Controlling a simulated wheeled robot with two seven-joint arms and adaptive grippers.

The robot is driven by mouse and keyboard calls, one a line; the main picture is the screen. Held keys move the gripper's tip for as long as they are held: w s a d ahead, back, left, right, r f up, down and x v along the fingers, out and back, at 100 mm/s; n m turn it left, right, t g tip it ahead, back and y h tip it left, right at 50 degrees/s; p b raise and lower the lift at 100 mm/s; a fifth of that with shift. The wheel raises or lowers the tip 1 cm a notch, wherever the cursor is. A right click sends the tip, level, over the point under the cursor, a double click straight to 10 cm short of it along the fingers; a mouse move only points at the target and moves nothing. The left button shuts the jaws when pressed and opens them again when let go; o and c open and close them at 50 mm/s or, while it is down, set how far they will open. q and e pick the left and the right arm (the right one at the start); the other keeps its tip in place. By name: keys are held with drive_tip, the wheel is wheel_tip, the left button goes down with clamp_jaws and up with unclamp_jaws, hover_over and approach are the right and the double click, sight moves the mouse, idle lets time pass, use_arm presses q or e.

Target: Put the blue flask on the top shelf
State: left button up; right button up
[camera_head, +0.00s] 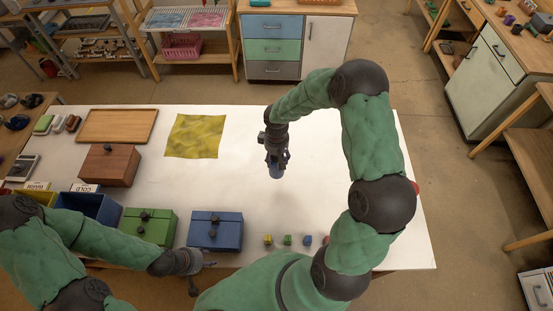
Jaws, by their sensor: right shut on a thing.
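My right gripper (277,162) is over the middle of the white table, pointing down. It is shut on a small blue thing (276,172), which looks like the blue flask. Most of it is hidden by the fingers, and I cannot tell whether it touches the table. My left gripper (201,265) is low at the table's front edge, near the blue box; its finger state is unclear. A shelf unit (152,20) stands behind the table at the back left, with pink and teal trays on its upper board. I cannot tell which shelf is the task's top shelf.
On the white table (330,190) are a wooden tray (117,126), yellow cloth (196,136), brown box (109,166), green box (148,227), blue lidded box (215,231) and several small cubes (287,240). The table's middle is clear. A drawer cabinet (274,49) stands behind.

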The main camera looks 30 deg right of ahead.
use_arm(q)
wheel_tip(320, 180, down, 2)
drive_tip(key=shift+f+b, duration=0.25)
drive_tip(key=shift+b, duration=0.8)
drive_tip(key=shift+f+b, duration=0.7)
use_arm(e)
drive_tip(key=w+d+f, duration=0.2)
drive_tip(key=w+f, duration=0.2)
drive_tip(key=f, duration=0.4)
drive_tip(key=shift+d+f, duration=0.2)
drive_tip(key=shift+f, duration=0.15)
use_arm(q)
drive_tip(key=shift+f, duration=0.15)
use_arm(e)
drive_tip(key=shift+f, duration=0.15)
drive_tip(key=o, duration=1.4)
drive_tip(key=shift+s, duration=0.1)
